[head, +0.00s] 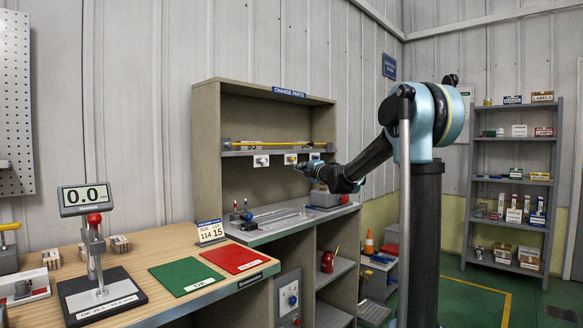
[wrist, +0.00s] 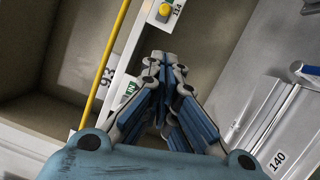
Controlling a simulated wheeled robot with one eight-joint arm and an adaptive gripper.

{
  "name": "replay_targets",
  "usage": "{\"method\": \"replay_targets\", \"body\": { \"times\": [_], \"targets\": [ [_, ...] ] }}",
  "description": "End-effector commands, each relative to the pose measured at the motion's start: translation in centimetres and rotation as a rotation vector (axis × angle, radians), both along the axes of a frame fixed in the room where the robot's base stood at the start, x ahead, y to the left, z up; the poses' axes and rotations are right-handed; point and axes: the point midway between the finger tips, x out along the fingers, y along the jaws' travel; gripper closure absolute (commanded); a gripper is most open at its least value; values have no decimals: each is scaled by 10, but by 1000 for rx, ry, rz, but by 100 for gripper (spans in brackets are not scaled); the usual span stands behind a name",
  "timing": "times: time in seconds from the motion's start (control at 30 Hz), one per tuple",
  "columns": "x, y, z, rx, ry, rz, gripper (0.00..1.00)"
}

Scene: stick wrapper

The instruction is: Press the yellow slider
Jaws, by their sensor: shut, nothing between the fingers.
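The yellow slider (head: 290,159) is a small yellow knob on a pale plate along the front edge of the cabinet's upper shelf. It also shows at the top of the wrist view (wrist: 165,10), on a white plate with a printed number. My gripper (head: 299,168) is at the shelf edge, just below and to the right of the slider in the head view. In the wrist view my gripper's fingertips (wrist: 163,57) are together and empty, with a visible gap in the picture between them and the yellow knob. I cannot tell the depth between them.
A grey slider plate (head: 261,161) is left of the yellow one and a blue one (head: 314,157) is right. A long yellow rod (head: 270,143) lies along the shelf above. The cabinet counter (head: 262,236) below holds metal parts. A workbench (head: 150,247) stands at the left.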

Motion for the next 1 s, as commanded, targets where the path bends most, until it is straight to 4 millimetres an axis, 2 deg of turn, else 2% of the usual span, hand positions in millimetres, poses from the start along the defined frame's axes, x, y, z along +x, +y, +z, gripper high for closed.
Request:
{"method": "replay_targets", "body": {
  "times": [0.03, 0.17, 0.63, 1.0],
  "targets": [
    [3, 8, -2, -20, -10, 24, 100],
    [4, 19, -5, -48, -24, 58, 100],
    [9, 23, -5, -51, -26, 61, 100],
    [51, 56, -2, -51, -25, 61, 100]
  ]
}}
